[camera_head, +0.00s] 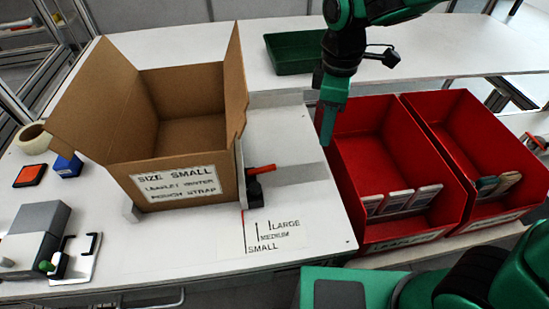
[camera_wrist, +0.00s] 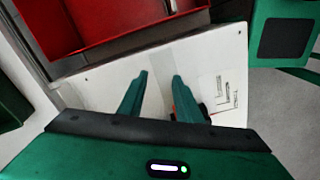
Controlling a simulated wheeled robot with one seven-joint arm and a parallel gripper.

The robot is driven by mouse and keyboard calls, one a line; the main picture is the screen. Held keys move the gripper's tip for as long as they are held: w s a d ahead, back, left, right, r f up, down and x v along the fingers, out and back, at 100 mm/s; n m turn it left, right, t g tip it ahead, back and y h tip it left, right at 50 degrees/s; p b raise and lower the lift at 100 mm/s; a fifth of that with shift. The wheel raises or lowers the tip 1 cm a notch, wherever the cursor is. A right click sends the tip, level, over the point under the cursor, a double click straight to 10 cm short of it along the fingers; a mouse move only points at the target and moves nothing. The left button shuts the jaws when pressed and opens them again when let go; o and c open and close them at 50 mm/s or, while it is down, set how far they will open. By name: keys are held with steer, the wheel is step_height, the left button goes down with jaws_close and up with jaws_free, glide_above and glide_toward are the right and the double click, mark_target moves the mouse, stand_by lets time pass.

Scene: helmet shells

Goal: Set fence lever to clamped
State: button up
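The fence lever (camera_head: 262,170) has a red handle and a black base. It sits beside the thin metal fence (camera_head: 240,175) at the right side of the open cardboard box. The handle points right and slightly up in the head view. My gripper (camera_head: 328,125) is in the air to the right of and above the lever, fingers pointing down, apart from it. In the wrist view my gripper (camera_wrist: 161,76) is open, with nothing between the two green fingers. There the lever is mostly hidden behind the right finger; a little red (camera_wrist: 173,109) shows.
The cardboard box (camera_head: 176,189) stands left of the fence. A size label (camera_head: 275,235) marked small, medium and large lies in front. Two red bins (camera_head: 345,150) (camera_head: 435,130) stand at the right, holding packets. A green tray (camera_head: 293,52) is behind. The tabletop right of the lever is clear.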

mark_target(275, 165)
steer(key=s+a+n, duration=0.1)
steer(key=a, duration=0.2)
steer(key=s+a+f+n, duration=0.1)
steer(key=a+n, duration=0.1)
steer(key=a, duration=0.2)
steer(key=s+a+f+n, duration=0.1)
steer(key=a+n, duration=0.1)
steer(key=a, duration=0.2)
steer(key=shift+s+a+f, duration=0.1)
steer(key=shift+s+a, duration=0.05)
steer(key=shift+a, duration=0.05)
steer(key=shift+f, duration=3.7)
jaws_close()
